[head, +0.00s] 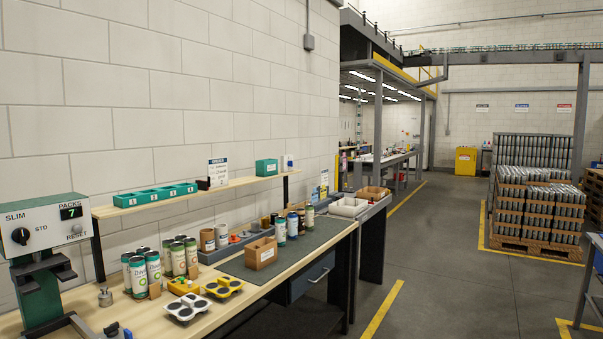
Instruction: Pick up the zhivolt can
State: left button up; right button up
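Several cans stand on the wooden workbench (205,325) along the wall. At its near end are white-and-green cans (139,277), with a group of green-and-white cans (178,258) just behind them. Farther along, a white-and-teal can (281,232) stands on the grey mat (285,253), with another blue-and-white can (292,224) beside it. A green-topped can (309,216) stands farther back. The labels are too small to read, so I cannot tell which is the zhivolt can. Neither of my grippers is in view.
A green machine with a grey panel (42,230) stands at the near left. A shelf (130,207) runs above. Floor at right is open before stacked can pallets (538,205).

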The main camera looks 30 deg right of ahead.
aim_at(280, 232)
jog(key=i+l+z, duration=0.1)
jog(key=i+z, duration=0.25)
jog(key=i, duration=0.25)
jog(key=i+z, duration=0.4)
jog(key=i, duration=0.25)
jog(key=i+u, duration=0.1)
jog(key=i+l+u, duration=0.1)
jog(key=l+u, duration=0.9)
jog(key=l, duration=0.45)
jog(key=k+l+u, duration=0.1)
jog(key=l, duration=0.45)
jog(key=l+u, duration=0.1)
jog(key=l, duration=0.45)
jog(key=k+l+u, duration=0.1)
jog(key=l, duration=0.4)
jog(key=k+l+u, duration=0.1)
jog(key=l, duration=0.45)
jog(key=k+l, duration=0.1)
jog(key=l, duration=0.35)
jog(key=k+l, duration=0.15)
jog(key=l, duration=0.3)
jog(key=k+l, duration=0.1)
jog(key=l, duration=0.35)
jog(key=k+l, duration=0.1)
jog(key=l, duration=0.35)
jog(key=k+l, duration=0.15)
jog(key=l, duration=0.3)
